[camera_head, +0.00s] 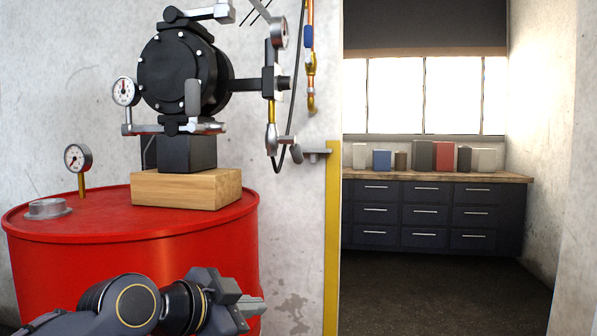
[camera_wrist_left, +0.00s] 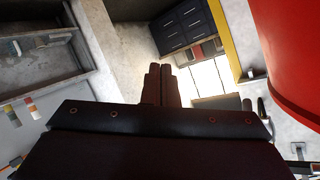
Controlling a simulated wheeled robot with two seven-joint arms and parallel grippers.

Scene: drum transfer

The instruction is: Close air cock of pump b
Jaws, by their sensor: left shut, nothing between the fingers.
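A black round pump (camera_head: 165,75) stands on a wooden block (camera_head: 187,188) on top of a red drum (camera_head: 130,240). To its right is a silver valve fitting (camera_head: 272,138) with a grey lever (camera_head: 296,153). A blue-handled cock (camera_head: 308,38) sits on the copper pipe at the wall. No label shows which part is pump b's air cock. My left gripper (camera_head: 256,304) is low in front of the drum, well below these fittings, shut and empty. Its closed fingers show in the left wrist view (camera_wrist_left: 161,86). My right gripper is out of view.
Gauges (camera_head: 124,91) stand beside the pump and on the drum (camera_head: 78,158). A grey bracket (camera_head: 316,153) juts from the wall near a yellow post (camera_head: 332,240). Dark drawers (camera_head: 430,215) stand in the room behind, with open floor (camera_head: 430,295) in front.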

